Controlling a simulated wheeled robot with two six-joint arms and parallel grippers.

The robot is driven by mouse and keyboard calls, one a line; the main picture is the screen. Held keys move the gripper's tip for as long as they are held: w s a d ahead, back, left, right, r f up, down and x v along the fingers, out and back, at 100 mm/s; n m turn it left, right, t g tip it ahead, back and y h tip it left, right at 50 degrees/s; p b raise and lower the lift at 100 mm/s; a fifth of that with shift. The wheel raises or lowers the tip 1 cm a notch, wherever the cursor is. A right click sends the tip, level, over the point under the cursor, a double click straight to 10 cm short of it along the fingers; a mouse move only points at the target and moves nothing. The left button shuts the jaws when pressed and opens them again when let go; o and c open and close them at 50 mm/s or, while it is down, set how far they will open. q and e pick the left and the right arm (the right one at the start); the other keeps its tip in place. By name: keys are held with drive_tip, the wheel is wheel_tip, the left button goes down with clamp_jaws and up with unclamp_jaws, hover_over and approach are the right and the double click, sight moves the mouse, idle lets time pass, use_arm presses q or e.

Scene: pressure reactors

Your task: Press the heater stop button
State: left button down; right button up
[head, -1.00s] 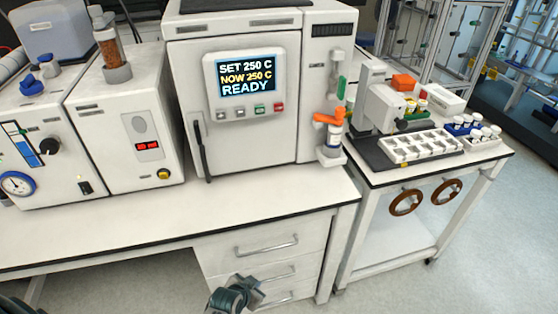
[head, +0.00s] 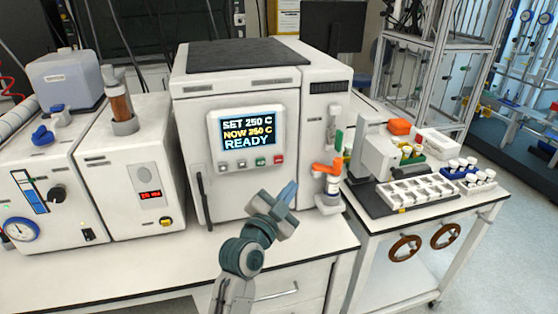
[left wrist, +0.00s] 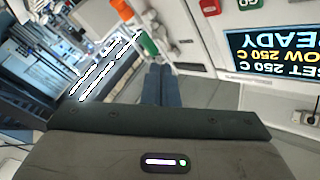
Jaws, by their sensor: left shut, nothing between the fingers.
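The heater oven (head: 245,130) has a screen (head: 248,133) reading SET 250 C, NOW 250 C, READY. Below the screen is a row of small buttons: grey ones at the left, a green button (head: 260,162) and a red button (head: 279,160) at the right end. In the left wrist view the red button (left wrist: 210,7) and green button (left wrist: 247,3) show upside down at the top edge. My left gripper (head: 290,189) is shut and empty, in front of the oven and below the red button in the picture, apart from it. Its blue-grey fingers (left wrist: 160,85) also show in the left wrist view.
A valve with an orange handle (head: 326,169) stands right of the buttons, near my left gripper. A white instrument (head: 372,150) and vial tray (head: 416,189) are on the right cart. Another instrument (head: 135,175) stands left. The bench front is clear.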

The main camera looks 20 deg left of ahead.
sight(279, 159)
idle(0.3)
use_arm(q)
drive_tip(key=w+a, duration=0.5)
drive_tip(key=w, duration=0.2)
drive_tip(key=shift+w, duration=0.15)
idle(0.7)
idle(0.8)
idle(0.6)
drive_tip(key=shift+w+a, duration=0.2)
drive_tip(key=shift+w, duration=0.15)
